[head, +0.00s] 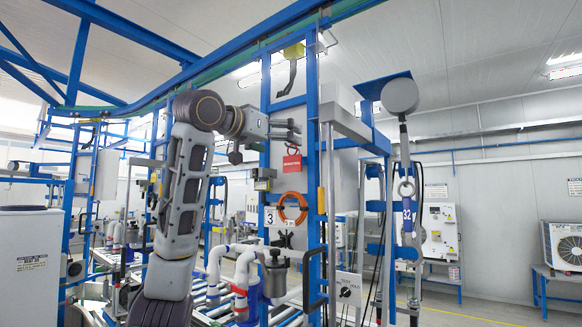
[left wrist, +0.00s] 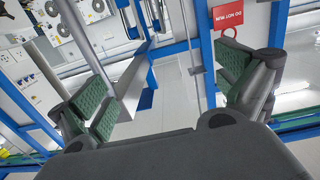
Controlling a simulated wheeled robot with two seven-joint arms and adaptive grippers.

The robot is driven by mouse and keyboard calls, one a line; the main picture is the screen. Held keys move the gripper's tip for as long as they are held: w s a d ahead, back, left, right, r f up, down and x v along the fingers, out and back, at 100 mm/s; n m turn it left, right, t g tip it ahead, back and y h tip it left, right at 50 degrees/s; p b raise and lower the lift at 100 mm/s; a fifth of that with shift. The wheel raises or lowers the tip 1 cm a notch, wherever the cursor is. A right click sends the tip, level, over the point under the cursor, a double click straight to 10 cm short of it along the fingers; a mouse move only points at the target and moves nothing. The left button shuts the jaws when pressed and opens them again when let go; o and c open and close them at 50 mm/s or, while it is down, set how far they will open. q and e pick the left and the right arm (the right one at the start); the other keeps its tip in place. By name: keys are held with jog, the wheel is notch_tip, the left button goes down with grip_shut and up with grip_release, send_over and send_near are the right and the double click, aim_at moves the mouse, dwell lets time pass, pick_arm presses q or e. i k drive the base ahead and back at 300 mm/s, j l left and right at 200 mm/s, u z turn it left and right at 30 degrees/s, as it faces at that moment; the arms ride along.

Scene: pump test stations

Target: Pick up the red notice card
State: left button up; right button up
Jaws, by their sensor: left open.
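The red notice card (head: 291,178) hangs on the blue upright frame, below my left gripper (head: 288,132). In the left wrist view the card (left wrist: 227,19) is at the upper right, its white lettering upside down, with a red loop at one end. My left gripper (left wrist: 172,90) is open, its green-padded fingers wide apart with nothing between them. The card lies beyond the tip of the right-hand finger, outside the gap; I cannot tell the exact distance. My right gripper is not in view.
An orange ring (head: 293,208) hangs on the frame under the card. The blue upright (head: 312,160) stands close by the gripper. A hanging grey device with a blue 32 tag (head: 407,217) is to the right. White pipes (head: 241,272) stand below.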

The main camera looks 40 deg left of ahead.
aim_at(291, 164)
jog(key=i+j, duration=0.25)
jog(key=j, duration=0.15)
jog(key=i+j, duration=0.25)
jog(key=j, duration=0.15)
jog(key=i+j, duration=0.25)
jog(key=j, duration=0.15)
